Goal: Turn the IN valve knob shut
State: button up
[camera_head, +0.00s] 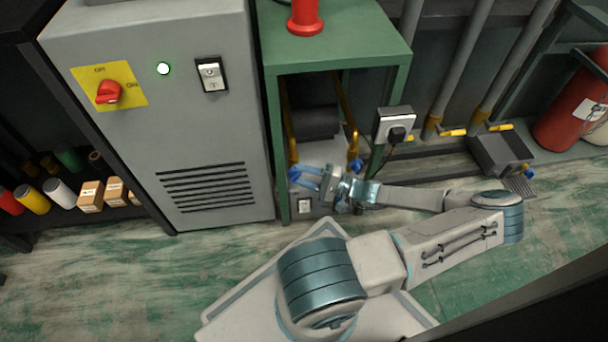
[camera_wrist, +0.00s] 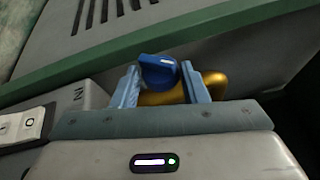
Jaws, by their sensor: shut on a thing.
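The knob shows there only as a small blue patch (camera_head: 294,173), partly hard to tell from the fingers. The "IN" label (camera_wrist: 77,97) is on the grey panel beside the knob.
A second blue knob (camera_head: 355,165) is on the right brass pipe, close to my wrist. A small switch (camera_head: 305,205) is below my gripper. The green cabinet (camera_head: 340,45) frames the space, with a plugged-in socket box (camera_head: 394,124) on its right and a grey unit (camera_head: 200,130) on its left.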

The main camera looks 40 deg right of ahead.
jog(key=shift+r+p, duration=0.2)
jog(key=shift+p, duration=0.2)
jog(key=shift+r+g+p, duration=0.3)
jog(key=shift+p, duration=0.7)
jog(key=g+h+p, duration=0.1)
jog(key=p, duration=0.2)
jog(key=n+g+h+p, duration=0.1)
jog(key=g+p, duration=0.1)
jog(key=p, duration=0.2)
jog(key=n+g+h+p, duration=0.1)
jog(key=h+p, duration=0.1)
jog(key=p, duration=0.2)
jog(key=shift+w+a+r, duration=0.1)
jog(key=shift+r, duration=0.3)
jog(key=shift+f+g+h, duration=0.1)
jog(key=shift+g+h, duration=0.2)
jog(key=shift+n, duration=0.3)
jog(key=o, duration=0.9)
